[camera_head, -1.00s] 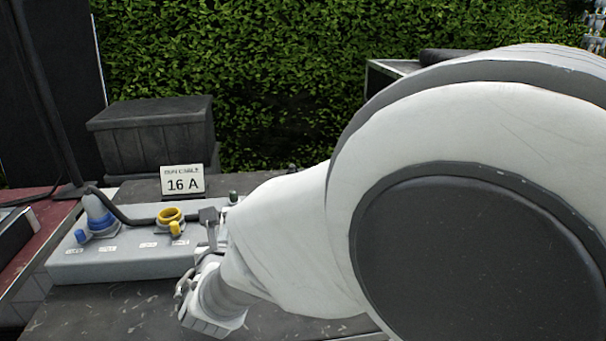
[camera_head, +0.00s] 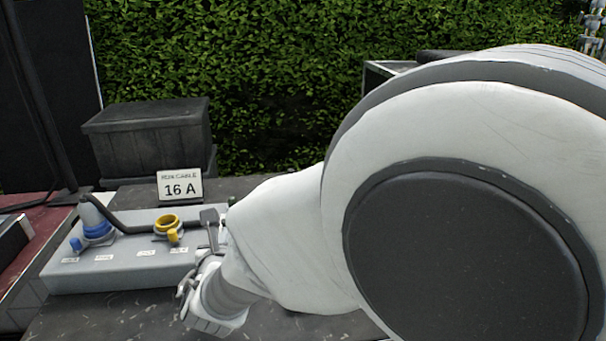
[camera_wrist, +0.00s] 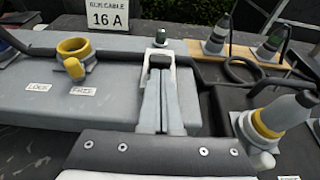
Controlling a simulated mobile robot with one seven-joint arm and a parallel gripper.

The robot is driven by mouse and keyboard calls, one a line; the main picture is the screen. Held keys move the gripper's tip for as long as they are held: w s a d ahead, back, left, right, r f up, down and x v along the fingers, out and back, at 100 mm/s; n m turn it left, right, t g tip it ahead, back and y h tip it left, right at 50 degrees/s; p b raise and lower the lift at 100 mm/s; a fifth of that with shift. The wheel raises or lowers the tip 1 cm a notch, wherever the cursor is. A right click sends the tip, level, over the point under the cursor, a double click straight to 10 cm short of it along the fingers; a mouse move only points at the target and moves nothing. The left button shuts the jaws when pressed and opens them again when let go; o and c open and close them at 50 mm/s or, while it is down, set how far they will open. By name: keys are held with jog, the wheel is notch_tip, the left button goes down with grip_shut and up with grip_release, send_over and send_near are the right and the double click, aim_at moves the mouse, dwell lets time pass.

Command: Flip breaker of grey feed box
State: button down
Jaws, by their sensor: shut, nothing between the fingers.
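The grey feed box (camera_head: 120,274) lies on the dark table at the left, with a blue plug and a yellow-lidded socket on top. In the wrist view the grey box (camera_wrist: 60,112) fills the left and middle. A pale frame (camera_wrist: 173,60) with a dark middle, which looks like the breaker, stands at its right part. My gripper (camera_wrist: 160,76) is shut and empty, its fingertips right at this frame. Contact and the lever's position cannot be told. In the head view my gripper (camera_head: 210,218) is over the box's right end, partly hidden by my arm.
A "16 A" sign (camera_head: 180,186) stands behind the box, and a dark bin (camera_head: 150,138) behind that. A black cable crosses the box. In the wrist view, grey connectors (camera_wrist: 270,122) and cables lie close on the right. The table in front is clear.

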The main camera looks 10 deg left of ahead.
jog(key=shift+w+r+g+p, duration=0.15)
jog(key=shift+r+g+p, duration=0.3)
jog(key=shift+p, duration=0.9)
jog(key=g+p, duration=0.1)
jog(key=p, duration=0.2)
jog(key=r+h+p, duration=0.1)
jog(key=p, duration=0.1)
jog(key=shift+w+a+r+g+p, duration=0.1)
jog(key=shift+w+r+g+p, duration=0.05)
jog(key=shift+w+g+p, duration=0.2)
jog(key=g+p, duration=0.1)
jog(key=p, duration=0.5)
jog(key=w+r+g+h+p, duration=0.1)
jog(key=g+p, duration=0.1)
jog(key=p, duration=0.4)
jog(key=shift+a+r, duration=0.1)
jog(key=shift+a, duration=0.1)
jog(key=g+p, duration=0.1)
jog(key=p, duration=0.2)
jog(key=w+g+p, duration=0.1)
jog(key=p, duration=0.3)
jog(key=shift+a+h+p, duration=0.15)
jog(key=shift+h+p, duration=0.15)
jog(key=shift+w+p, duration=0.15)
jog(key=shift+p, duration=0.2)
jog(key=shift+w+a+p, duration=0.15)
jog(key=shift+w+p, duration=0.05)
jog(key=shift+p, duration=0.4)
jog(key=shift+w+a, duration=0.1)
jog(key=shift+w, duration=0.3)
